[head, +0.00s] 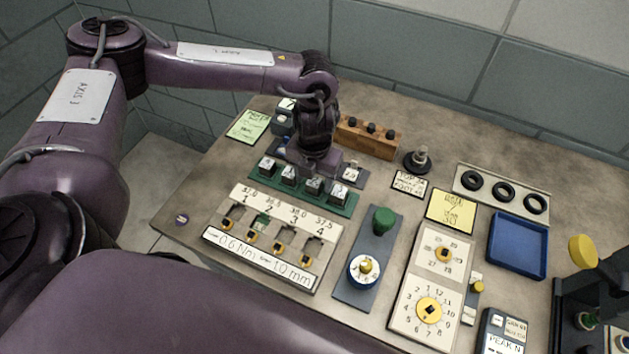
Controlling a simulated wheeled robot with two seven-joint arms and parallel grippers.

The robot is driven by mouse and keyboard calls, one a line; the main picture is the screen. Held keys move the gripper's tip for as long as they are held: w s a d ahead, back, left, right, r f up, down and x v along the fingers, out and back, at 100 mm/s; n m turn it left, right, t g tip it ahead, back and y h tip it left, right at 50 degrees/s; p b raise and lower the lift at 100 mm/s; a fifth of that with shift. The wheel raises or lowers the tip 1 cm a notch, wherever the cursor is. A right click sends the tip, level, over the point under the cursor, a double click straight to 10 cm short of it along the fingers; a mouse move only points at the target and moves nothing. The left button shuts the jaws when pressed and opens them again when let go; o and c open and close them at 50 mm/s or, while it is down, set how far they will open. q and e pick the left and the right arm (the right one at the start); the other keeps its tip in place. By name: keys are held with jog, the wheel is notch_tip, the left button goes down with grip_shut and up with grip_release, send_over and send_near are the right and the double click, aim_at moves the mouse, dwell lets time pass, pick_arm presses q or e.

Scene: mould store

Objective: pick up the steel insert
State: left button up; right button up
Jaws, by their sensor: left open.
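A green rack (347,208) on the bench holds several small metal blocks with marked tops in a row, such as the leftmost block (266,166). Another metal-topped block (351,171) stands on a grey plate behind the rack's right end. I cannot tell which of these is the steel insert. My left gripper (312,168) points down over the rack, close behind the middle blocks. It is open, and its fingertips are largely hidden by its own body. I cannot tell whether it touches a block. My right gripper is not in view.
A numbered panel (318,262) lies in front of the rack. A wooden block (381,143) with dark knobs stands behind the gripper. A dial plate (385,222), yellow note (452,210) and empty blue tray (521,220) lie to the right. A wall closes the back.

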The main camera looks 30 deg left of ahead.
aim_at(315, 181)
pick_arm(q)
jog(key=c, duration=0.8)
grip_shut()
jog(key=shift+r, duration=0.5)
notch_tip(315, 181, up, 4)
jog(key=shift+w+r+b, duration=0.1)
jog(key=shift+b, duration=0.55)
notch_tip(315, 181, up, 18)
jog(key=p, duration=0.6)
jog(key=shift+p, duration=0.3)
jog(key=shift+f, duration=0.2)
